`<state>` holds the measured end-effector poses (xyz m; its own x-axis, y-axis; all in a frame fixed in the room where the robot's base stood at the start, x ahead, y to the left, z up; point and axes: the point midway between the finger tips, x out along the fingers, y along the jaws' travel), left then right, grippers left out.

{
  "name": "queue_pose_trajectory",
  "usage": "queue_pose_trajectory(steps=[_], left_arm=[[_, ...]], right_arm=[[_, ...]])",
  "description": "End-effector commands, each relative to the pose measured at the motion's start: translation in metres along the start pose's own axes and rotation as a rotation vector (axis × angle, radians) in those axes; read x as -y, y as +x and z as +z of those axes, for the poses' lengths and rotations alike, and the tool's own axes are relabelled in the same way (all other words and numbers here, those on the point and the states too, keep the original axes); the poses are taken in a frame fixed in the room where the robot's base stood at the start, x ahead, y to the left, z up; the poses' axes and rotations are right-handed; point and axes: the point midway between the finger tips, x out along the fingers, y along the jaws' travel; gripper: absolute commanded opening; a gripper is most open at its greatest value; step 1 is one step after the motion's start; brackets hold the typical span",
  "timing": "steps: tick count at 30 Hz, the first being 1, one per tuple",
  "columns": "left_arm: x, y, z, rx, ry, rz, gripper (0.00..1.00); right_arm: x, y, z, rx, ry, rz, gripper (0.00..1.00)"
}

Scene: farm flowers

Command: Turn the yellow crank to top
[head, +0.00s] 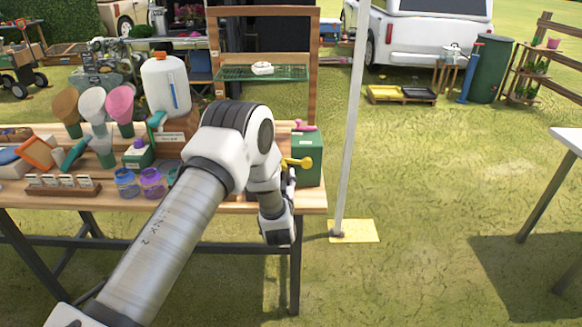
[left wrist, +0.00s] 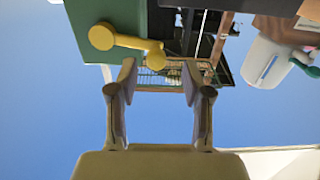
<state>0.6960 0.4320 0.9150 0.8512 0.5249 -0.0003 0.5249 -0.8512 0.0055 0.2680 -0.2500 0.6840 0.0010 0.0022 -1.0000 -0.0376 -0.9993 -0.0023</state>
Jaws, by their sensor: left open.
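The yellow crank (head: 299,162) is on the front face of a green box (head: 312,172) at the table's right end. Its arm lies roughly level, reaching left from its round hub in the head view. In the left wrist view, which looks upside down, the crank (left wrist: 128,41) reaches right across the green box (left wrist: 112,12), its handle end near one fingertip. My left gripper (left wrist: 160,78) is open with nothing between its fingers. In the head view my left arm largely hides this gripper, close in front of the crank. I cannot tell whether they touch. My right gripper is not in view.
The wooden table (head: 232,203) holds a white jug (head: 165,85), purple and blue jars and colored funnels left of my arm. A pink item (head: 304,126) lies on the green box. A white pole (head: 352,120) stands right of the table. Open grass lies beyond it.

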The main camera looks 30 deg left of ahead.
Motion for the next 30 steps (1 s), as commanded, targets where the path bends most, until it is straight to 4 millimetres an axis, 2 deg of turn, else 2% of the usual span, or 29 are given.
queue_pose_trajectory(steps=[3, 6, 9, 15, 16, 20, 26, 30], left_arm=[[0.000, 0.024, -0.002, -0.002, 0.000, 0.001, 0.50], [-0.001, 0.039, -0.001, -0.002, 0.000, 0.001, 0.50], [-0.001, 0.046, 0.000, 0.001, 0.001, 0.002, 0.50], [-0.001, 0.047, 0.001, 0.001, 0.001, 0.003, 0.50], [-0.001, 0.047, 0.001, 0.001, 0.001, 0.003, 0.46], [-0.001, 0.047, 0.001, 0.001, 0.001, 0.003, 0.00], [-0.001, 0.047, -0.001, 0.001, 0.007, 0.003, 0.00], [-0.003, 0.047, -0.011, -0.001, 0.111, 0.003, 0.00]], right_arm=[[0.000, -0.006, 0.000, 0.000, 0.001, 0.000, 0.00], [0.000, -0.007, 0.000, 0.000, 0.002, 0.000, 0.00], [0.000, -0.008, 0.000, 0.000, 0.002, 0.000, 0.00], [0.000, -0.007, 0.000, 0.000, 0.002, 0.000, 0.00], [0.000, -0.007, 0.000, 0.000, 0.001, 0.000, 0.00], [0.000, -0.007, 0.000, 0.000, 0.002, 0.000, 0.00], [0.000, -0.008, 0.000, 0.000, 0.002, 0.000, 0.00], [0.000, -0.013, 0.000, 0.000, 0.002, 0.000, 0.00]])
